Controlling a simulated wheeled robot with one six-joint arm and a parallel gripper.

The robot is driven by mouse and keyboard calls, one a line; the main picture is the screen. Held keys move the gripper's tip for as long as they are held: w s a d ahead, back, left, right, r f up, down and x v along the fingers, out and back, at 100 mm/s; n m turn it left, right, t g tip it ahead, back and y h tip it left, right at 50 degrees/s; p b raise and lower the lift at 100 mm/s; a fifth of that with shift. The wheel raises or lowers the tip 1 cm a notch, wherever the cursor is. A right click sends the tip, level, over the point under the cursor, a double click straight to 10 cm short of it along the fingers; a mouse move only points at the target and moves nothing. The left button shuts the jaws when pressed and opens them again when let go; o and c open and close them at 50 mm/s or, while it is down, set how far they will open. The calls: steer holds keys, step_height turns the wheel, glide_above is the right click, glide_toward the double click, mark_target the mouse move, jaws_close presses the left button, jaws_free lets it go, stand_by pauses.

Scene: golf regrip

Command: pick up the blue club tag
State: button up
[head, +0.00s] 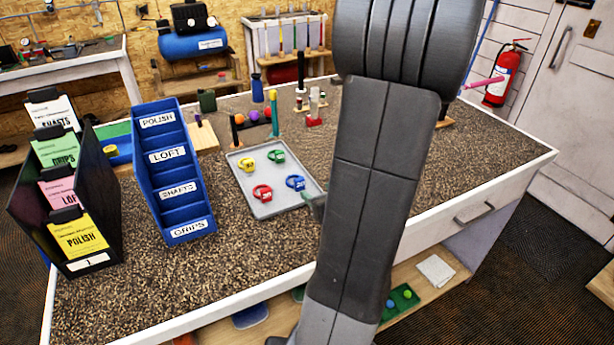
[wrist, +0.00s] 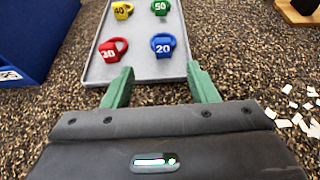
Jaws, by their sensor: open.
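The blue club tag (wrist: 163,46), marked 20, lies on the grey tray (wrist: 140,70) near its front right. It also shows in the head view (head: 295,182), beside the red tag (head: 262,192). My gripper (wrist: 160,80) is open and empty. Its green fingers straddle the tray's front edge in the wrist view, with the blue tag ahead of them, slightly right of the midline between them. In the head view my arm hides most of the gripper; only a bit of a finger shows by the tray's right corner.
On the tray are also a red tag (wrist: 113,50) marked 30, a yellow tag (wrist: 122,10) marked 40 and a green tag (wrist: 160,7) marked 50. A blue stepped bin (head: 170,170) stands left of the tray. White scraps (wrist: 300,110) lie to the right.

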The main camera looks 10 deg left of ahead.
mark_target(301, 181)
steer(key=x, duration=0.8)
steer(key=shift+w+f, duration=0.15)
steer(key=shift+w, duration=0.15)
steer(key=shift+p+x, duration=0.7)
steer(key=shift+x, duration=1.9)
steer(key=shift+f, duration=0.15)
steer(key=shift+c, duration=0.4)
steer(key=c, duration=0.8)
